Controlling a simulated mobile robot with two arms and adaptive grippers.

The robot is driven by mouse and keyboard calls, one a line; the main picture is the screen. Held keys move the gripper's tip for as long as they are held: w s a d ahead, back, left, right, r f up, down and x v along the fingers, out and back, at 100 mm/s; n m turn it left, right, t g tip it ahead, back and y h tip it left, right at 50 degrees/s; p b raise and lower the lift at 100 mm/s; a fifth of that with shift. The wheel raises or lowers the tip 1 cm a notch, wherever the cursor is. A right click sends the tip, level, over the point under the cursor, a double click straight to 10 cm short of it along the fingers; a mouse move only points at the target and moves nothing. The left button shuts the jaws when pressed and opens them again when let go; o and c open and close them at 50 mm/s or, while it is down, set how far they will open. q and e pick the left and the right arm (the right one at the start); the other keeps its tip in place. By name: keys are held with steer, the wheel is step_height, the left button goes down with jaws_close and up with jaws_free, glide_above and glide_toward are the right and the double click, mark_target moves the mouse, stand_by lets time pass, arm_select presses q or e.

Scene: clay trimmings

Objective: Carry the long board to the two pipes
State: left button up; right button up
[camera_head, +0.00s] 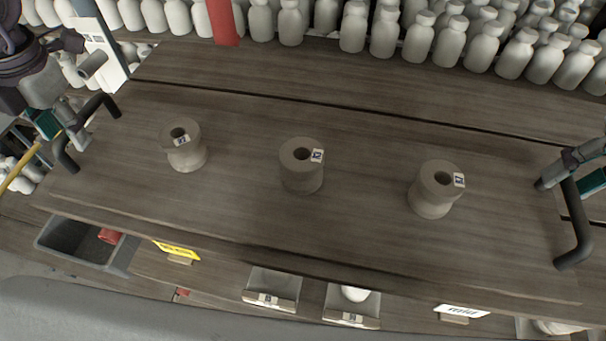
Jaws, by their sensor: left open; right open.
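The long board (240,180) is a wide wooden plank spanning most of the head view. It has a dark bar handle at its left end (68,158) and another at its right end (574,230). Three grey-brown clay spools with small labels stand upright on it: left (185,150), middle (301,168) and right (434,192). My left gripper (62,118) is open at the left handle. My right gripper (556,174) is open at the right handle, partly cut off by the picture edge. I cannot make out the two pipes.
Rows of pale bottles (385,35) stand behind the board, with a red upright strip (222,22) among them. In front are a grey bin (62,245), two small labelled trays (270,290) (352,304), a yellow tag (177,249) and a white tag (462,311).

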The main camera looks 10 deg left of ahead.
arm_select(q)
steer(key=shift+a+f, duration=0.15)
steer(key=shift+f, duration=0.6)
arm_select(e)
steer(key=shift+a+f, duration=0.15)
steer(key=shift+f, duration=0.55)
arm_select(q)
steer(key=shift+s, duration=0.1)
arm_select(e)
steer(key=shift+s, duration=0.1)
arm_select(q)
steer(key=shift+c, duration=0.2)
arm_select(e)
steer(key=shift+c, duration=0.2)
arm_select(q)
jaws_close()
arm_select(e)
jaws_close()
arm_select(q)
steer(key=shift+r, duration=0.1)
arm_select(e)
steer(key=shift+r, duration=0.1)
